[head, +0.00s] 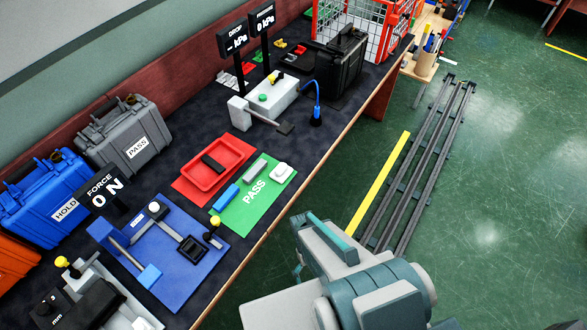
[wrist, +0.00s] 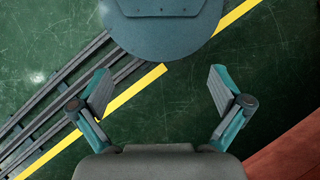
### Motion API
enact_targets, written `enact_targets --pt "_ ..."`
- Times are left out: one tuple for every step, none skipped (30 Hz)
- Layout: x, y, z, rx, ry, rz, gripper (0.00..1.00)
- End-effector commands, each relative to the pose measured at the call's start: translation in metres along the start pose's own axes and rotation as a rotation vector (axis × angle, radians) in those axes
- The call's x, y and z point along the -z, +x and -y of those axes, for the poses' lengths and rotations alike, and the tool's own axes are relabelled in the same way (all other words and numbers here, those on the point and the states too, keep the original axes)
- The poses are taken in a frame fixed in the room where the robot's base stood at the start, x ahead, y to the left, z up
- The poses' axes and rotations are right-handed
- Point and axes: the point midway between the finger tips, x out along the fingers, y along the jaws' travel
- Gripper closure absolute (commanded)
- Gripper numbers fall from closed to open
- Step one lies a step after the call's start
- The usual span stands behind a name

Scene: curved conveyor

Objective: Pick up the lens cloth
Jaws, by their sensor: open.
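I cannot pick out the lens cloth for certain in either view. Small items lie on the bench in the head view: a black piece (head: 213,163) in a red tray (head: 196,182), and a blue block (head: 226,198), a grey block (head: 255,170) and a white rounded item (head: 281,170) on a green PASS mat (head: 247,207). My gripper (wrist: 160,92) shows in the wrist view with its two fingers wide apart and nothing between them. It is over the floor, off the bench.
The dark bench (head: 320,128) carries a blue force fixture (head: 192,275), a grey case (head: 126,140), a blue case (head: 48,200), a black case (head: 341,68) and a blue gooseneck device (head: 316,112). Floor rails (head: 425,155) and a yellow line (head: 383,180) run beside it.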

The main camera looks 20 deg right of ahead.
Motion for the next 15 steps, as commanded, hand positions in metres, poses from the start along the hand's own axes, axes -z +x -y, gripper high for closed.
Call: enact_targets --pt "0.007 -0.002 -0.002 0.001 -0.004 -0.007 0.0" --pt "0.01 -0.004 -0.002 0.002 -0.007 -0.009 0.0" --pt "0.013 -0.007 -0.003 0.003 -0.011 -0.014 0.0" --pt "0.016 -0.009 -0.004 0.004 -0.015 -0.019 0.0" --pt "0.019 -0.011 -0.005 0.004 -0.019 -0.022 0.0" --pt "0.022 -0.015 -0.006 0.005 -0.023 -0.026 0.0" --pt "0.025 -0.017 -0.007 0.006 -0.027 -0.029 0.0" --pt "0.028 -0.02 -0.008 0.006 -0.031 -0.033 0.0" --pt "0.032 -0.024 -0.01 0.007 -0.037 -0.039 0.0" --pt "0.036 -0.027 -0.011 0.007 -0.042 -0.044 0.0" --pt "0.039 -0.03 -0.012 0.008 -0.046 -0.048 0.0" --pt "0.044 -0.034 -0.014 0.008 -0.052 -0.054 0.0" --pt "0.048 -0.038 -0.016 0.009 -0.058 -0.06 0.0" --pt "0.052 -0.042 -0.018 0.009 -0.063 -0.067 0.0" --pt "0.058 -0.049 -0.021 0.01 -0.071 -0.075 0.0"
